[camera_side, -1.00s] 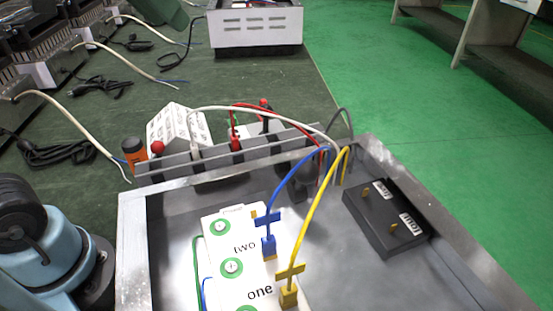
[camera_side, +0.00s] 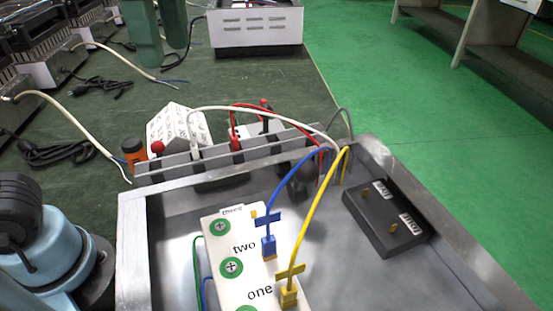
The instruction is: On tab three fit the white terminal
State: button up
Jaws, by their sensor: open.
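My gripper does not show in this view. The white terminal block (camera_side: 233,226) lies in the metal tray, with round green-ringed screws and the printed words "two" and "one". A blue terminal (camera_side: 268,245) sits at the tab by "two", and a yellow terminal (camera_side: 289,295) at the one by "one". A white lead (camera_side: 260,108) arches from the slotted metal rack (camera_side: 230,157) towards the blue and yellow leads.
A black block (camera_side: 385,217) with two brass tabs stands at the tray's right. Metal tray walls (camera_side: 430,220) surround the work. The tray floor between the blocks is clear.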

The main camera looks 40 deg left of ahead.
aim_at(191, 133)
notch_tip(191, 133, down, 9)
jog(key=shift+f, duration=0.1)
jog(key=shift+w+d+f, duration=0.1)
jog(key=shift+w+f, duration=0.05)
jog(key=shift+f, duration=1.2)
jog(key=shift+w+d+f, duration=0.1)
jog(key=shift+w+f, duration=0.05)
jog(key=shift+f, duration=1.15)
grip_shut()
